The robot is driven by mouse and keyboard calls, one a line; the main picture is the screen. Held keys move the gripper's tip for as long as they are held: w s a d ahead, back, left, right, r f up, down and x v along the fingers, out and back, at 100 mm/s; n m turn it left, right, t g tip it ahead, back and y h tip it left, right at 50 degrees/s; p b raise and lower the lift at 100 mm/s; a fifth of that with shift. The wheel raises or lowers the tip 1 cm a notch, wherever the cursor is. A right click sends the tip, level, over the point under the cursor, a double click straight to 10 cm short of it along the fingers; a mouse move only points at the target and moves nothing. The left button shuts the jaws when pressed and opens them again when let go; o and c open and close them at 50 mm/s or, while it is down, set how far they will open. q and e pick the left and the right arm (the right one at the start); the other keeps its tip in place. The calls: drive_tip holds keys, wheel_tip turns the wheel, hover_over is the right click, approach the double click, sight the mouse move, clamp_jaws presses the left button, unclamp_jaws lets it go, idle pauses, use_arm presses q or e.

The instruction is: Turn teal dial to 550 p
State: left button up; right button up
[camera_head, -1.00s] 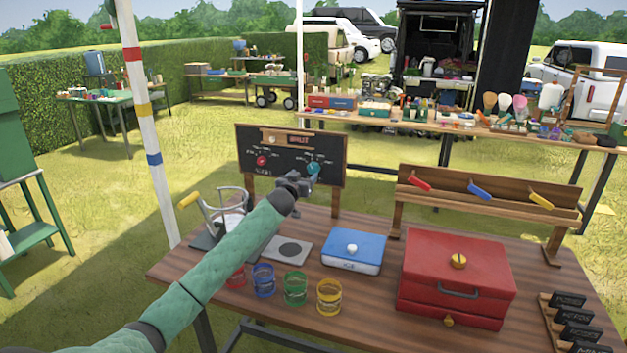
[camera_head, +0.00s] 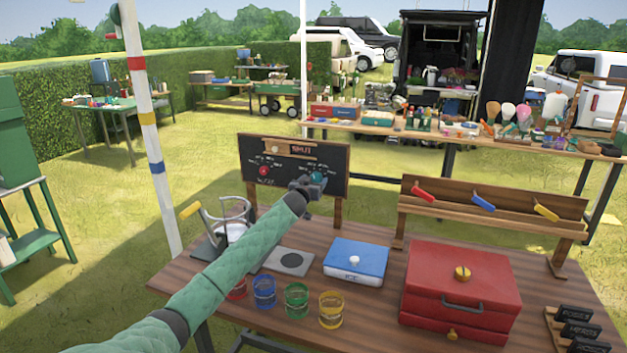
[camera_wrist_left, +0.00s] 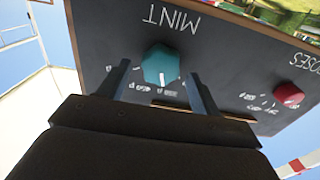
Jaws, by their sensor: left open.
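The teal dial (camera_head: 317,172) is on the right part of the chalkboard (camera_head: 254,148). It also shows in the left wrist view (camera_wrist_left: 161,65), below the upside-down word MINT. Small chalk marks around it are too small to read. My left gripper (camera_head: 314,186) is in front of the board. In the left wrist view the left gripper (camera_wrist_left: 158,85) is open, with one finger on each side of the dial and a gap to each. I cannot tell how deep the fingers reach. A red dial (camera_head: 264,170) is on the board's left part and in the wrist view (camera_wrist_left: 288,94).
The wooden table (camera_head: 380,310) holds a blue-lidded box (camera_head: 355,262), a red chest (camera_head: 460,290), several coloured jars (camera_head: 297,300) and a lever press (camera_head: 222,225). A wooden rack (camera_head: 490,208) with coloured handles stands at right. A striped pole (camera_head: 148,118) stands at left.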

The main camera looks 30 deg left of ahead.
use_arm(q)
drive_tip(key=shift+w, duration=0.3)
use_arm(e)
drive_tip(key=shift+f, duration=0.35)
use_arm(q)
drive_tip(key=shift+c, duration=0.4)
drive_tip(key=c, duration=0.9)
drive_tip(key=shift+o, duration=0.2)
